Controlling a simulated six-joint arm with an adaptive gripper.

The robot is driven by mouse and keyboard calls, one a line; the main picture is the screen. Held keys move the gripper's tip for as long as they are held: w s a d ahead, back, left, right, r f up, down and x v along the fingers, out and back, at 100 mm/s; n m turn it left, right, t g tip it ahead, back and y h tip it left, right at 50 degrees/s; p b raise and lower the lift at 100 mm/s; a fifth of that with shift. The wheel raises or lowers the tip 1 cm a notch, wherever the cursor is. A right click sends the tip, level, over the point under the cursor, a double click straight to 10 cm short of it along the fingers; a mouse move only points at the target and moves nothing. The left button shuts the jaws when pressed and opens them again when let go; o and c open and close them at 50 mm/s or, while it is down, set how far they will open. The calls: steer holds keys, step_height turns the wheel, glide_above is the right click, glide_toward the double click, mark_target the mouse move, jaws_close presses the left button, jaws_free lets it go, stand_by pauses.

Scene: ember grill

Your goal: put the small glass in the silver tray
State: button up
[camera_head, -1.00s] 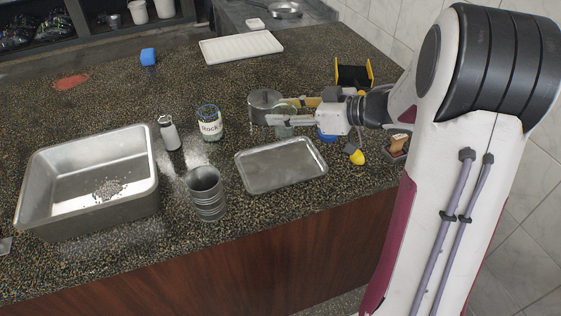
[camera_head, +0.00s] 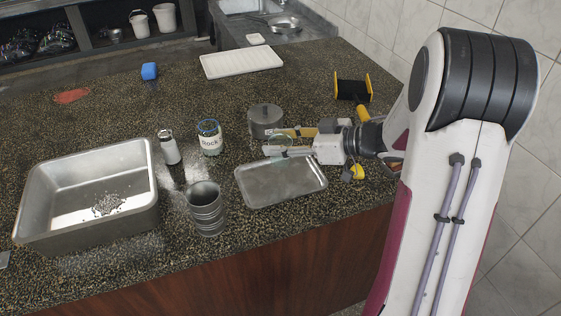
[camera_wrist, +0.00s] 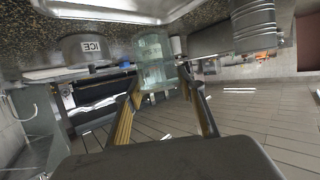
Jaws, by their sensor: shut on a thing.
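The small glass (camera_head: 279,147) is clear and hard to make out in the head view. My gripper (camera_head: 268,143) is shut on it, with one finger on each side. In the wrist view the glass (camera_wrist: 155,62) shows as a greenish, see-through cup between the fingertips (camera_wrist: 163,82). The silver tray (camera_head: 282,185) is a shallow metal rectangle near the counter's front edge. The glass and fingers appear above its back edge in the head view; the exact height is unclear. The tray looks empty.
A ribbed metal cup (camera_head: 207,210) is left of the tray. A labelled jar (camera_head: 209,140), a shaker (camera_head: 169,148) and a deep steel basin (camera_head: 40,205) stand farther left. A yellow object (camera_head: 357,172) lies right of the tray.

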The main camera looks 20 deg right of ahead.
mark_target(289, 161)
steer(key=shift+f, duration=1.2)
steer(key=shift+f, duration=0.1)
steer(key=shift+f, duration=1.75)
steer(key=shift+f, duration=0.15)
steer(key=o, duration=1.1)
steer(key=shift+o, duration=0.2)
steer(key=shift+s+d+r, duration=0.1)
steer(key=shift+r, duration=0.1)
steer(key=v, duration=1.1)
steer(key=shift+s+d, duration=0.25)
